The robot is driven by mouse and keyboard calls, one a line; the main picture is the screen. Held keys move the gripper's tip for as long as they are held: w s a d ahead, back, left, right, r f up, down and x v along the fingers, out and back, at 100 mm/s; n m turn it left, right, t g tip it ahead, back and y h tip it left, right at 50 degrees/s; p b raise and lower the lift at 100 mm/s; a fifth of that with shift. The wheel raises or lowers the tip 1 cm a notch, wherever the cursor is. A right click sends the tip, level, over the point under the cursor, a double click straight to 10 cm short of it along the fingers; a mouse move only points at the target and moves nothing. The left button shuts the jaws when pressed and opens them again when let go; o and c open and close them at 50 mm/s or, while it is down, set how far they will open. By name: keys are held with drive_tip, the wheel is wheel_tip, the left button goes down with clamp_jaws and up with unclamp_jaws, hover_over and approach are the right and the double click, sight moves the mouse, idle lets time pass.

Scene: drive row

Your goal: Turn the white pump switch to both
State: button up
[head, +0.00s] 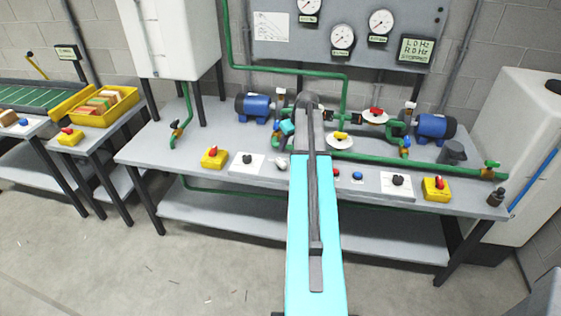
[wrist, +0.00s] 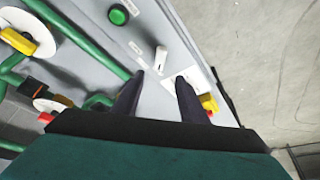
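The white pump switch (wrist: 161,58) is a small white lever-like knob on the grey bench top. In the wrist view it lies just beyond my fingertips, in line with the gap between them. It also shows in the head view (head: 281,164), close to the left side of my arm. My gripper (wrist: 160,77) is open, with its two dark fingers apart and nothing between them. I see no contact with the switch. In the head view my arm covers part of the bench, and I cannot make out the fingers there.
A green button (wrist: 118,14) and a green pipe (wrist: 85,41) lie near the switch. A black knob (head: 247,158) on a white plate and a yellow box (head: 215,158) with a red knob stand to its left. Red (head: 336,172) and blue (head: 357,175) buttons are to the right.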

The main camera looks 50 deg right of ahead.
sight(281, 162)
drive_tip(key=shift+f, duration=0.15)
drive_tip(key=shift+p+x, duration=2.25)
drive_tip(key=shift+x, duration=4.55)
drive_tip(key=shift+c, duration=0.3)
clamp_jaws()
drive_tip(key=shift+a, duration=0.3)
drive_tip(key=shift+d, duration=0.1)
